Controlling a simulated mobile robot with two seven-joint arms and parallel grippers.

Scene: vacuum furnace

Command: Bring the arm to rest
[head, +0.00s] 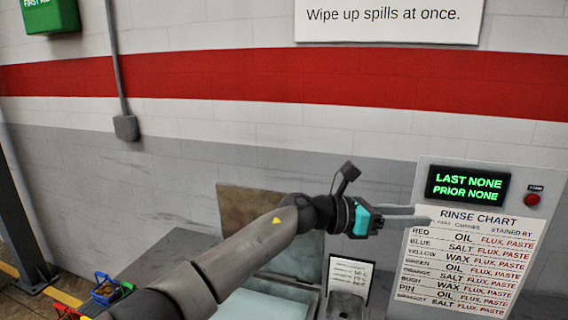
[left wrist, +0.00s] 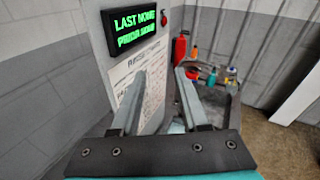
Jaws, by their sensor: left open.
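My left arm (head: 240,267) reaches from the bottom left across the middle of the head view, stretched to the right. Its gripper (head: 424,216) points right, with its fingers in front of the left edge of the rinse chart panel (head: 463,278). I cannot tell whether the fingertips touch the panel. In the left wrist view the two grey fingers (left wrist: 160,78) stand apart with nothing between them. The same panel shows there beyond the left finger. My right gripper is in neither view.
Below the arm are an open tank (head: 262,305) with a raised lid and a small card stand (head: 348,275). The panel bears a green-lettered display (head: 468,186) and a red button (head: 532,199). Coloured baskets (head: 106,288) sit at lower left. A red container (left wrist: 180,48) stands beyond the fingers.

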